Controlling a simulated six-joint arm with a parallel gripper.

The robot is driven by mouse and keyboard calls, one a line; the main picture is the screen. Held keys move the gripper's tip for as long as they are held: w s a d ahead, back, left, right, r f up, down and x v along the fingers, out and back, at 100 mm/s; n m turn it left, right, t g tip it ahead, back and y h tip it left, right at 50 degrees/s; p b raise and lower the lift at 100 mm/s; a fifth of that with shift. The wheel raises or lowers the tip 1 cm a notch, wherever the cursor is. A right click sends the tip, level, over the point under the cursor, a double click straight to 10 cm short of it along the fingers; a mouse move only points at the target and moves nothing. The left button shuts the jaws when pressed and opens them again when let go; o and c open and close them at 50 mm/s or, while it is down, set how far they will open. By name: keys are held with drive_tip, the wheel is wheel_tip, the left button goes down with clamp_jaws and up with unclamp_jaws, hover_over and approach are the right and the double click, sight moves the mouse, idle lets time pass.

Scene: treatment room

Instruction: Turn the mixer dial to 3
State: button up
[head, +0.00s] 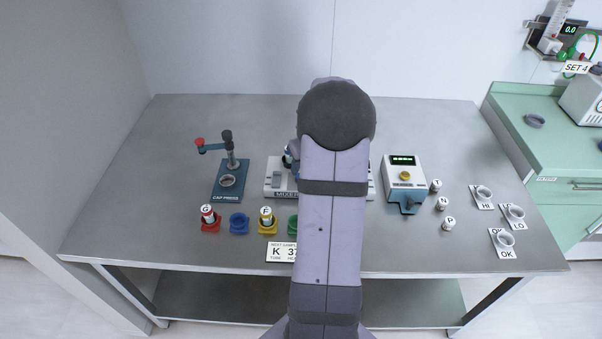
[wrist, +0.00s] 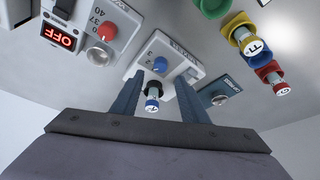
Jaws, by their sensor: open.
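The mixer (head: 274,190) is a white box labelled MIXER, partly hidden behind my arm in the head view. In the wrist view the mixer (wrist: 182,86) shows a blue dial (wrist: 160,65) on its face, with small numbers beside it. The number the dial points to is too small to tell. My gripper (wrist: 160,82) is open, its two fingers on either side of the dial in the picture. Whether they touch it cannot be told. A tube with a blue-ringed cap (wrist: 152,103) also shows between the fingers. The head view hides my gripper behind the arm.
A unit with a red dial (wrist: 107,32) and an OFF display (wrist: 59,37) stands beside the mixer. The cap press (head: 229,195) is left of it. Coloured holders, including a yellow one (head: 267,229), stand in front. A yellow-buttoned device (head: 404,184) is right.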

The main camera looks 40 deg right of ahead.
drive_tip(key=shift+p+x, duration=0.95)
drive_tip(key=shift+x, duration=2.5)
drive_tip(key=shift+r, duration=0.1)
clamp_jaws()
